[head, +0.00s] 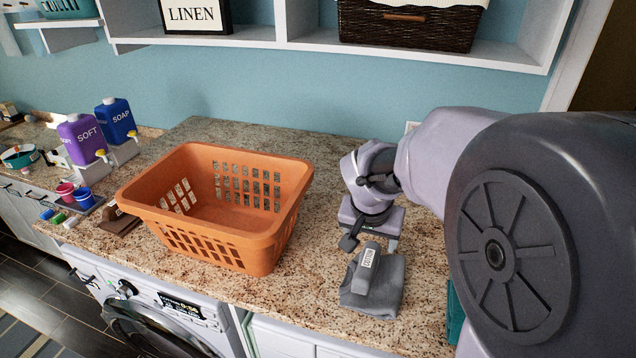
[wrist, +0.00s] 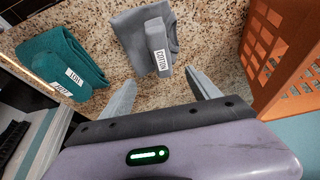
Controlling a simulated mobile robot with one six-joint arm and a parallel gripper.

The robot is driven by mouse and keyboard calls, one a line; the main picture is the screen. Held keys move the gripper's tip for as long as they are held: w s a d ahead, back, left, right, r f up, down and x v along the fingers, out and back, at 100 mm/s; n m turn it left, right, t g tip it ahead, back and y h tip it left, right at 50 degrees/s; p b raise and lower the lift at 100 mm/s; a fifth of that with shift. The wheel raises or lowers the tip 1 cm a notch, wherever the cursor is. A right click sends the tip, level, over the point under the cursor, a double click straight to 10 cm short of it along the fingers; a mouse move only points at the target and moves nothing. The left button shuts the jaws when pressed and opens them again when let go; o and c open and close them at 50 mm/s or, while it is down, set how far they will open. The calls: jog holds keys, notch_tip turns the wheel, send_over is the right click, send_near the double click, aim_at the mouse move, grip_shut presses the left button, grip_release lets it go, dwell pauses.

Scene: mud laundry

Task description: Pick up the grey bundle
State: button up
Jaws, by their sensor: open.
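The grey bundle (head: 375,281) is a folded cloth with a grey band and a white "COTTON" label. It lies on the granite counter to the right of the orange basket. In the wrist view the grey bundle (wrist: 148,42) lies just beyond my fingertips, at the top centre. My gripper (wrist: 162,85) is open and empty, with its two fingers apart. In the head view my gripper (head: 370,240) is just behind the bundle, above the counter. I cannot tell how high it is.
An empty orange basket (head: 222,240) stands left of the bundle. A teal bundle (wrist: 62,62) lies near the counter edge, mostly hidden behind my arm in the head view. Purple (head: 82,140) and blue (head: 115,120) dispensers stand far left. Bare counter (head: 310,290) separates basket and bundle.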

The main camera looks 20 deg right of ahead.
aim_at(368, 260)
jog(key=x, duration=0.9)
jog(key=b+x, duration=0.1)
jog(key=x, duration=0.4)
jog(key=shift+a+f, duration=0.2)
jog(key=shift+f, duration=0.05)
jog(key=shift+s+a+r, duration=0.1)
jog(key=shift+a, duration=0.05)
jog(key=shift+f+b, duration=0.25)
jog(key=shift+b, duration=0.3)
jog(key=shift+c, duration=0.4)
grip_shut()
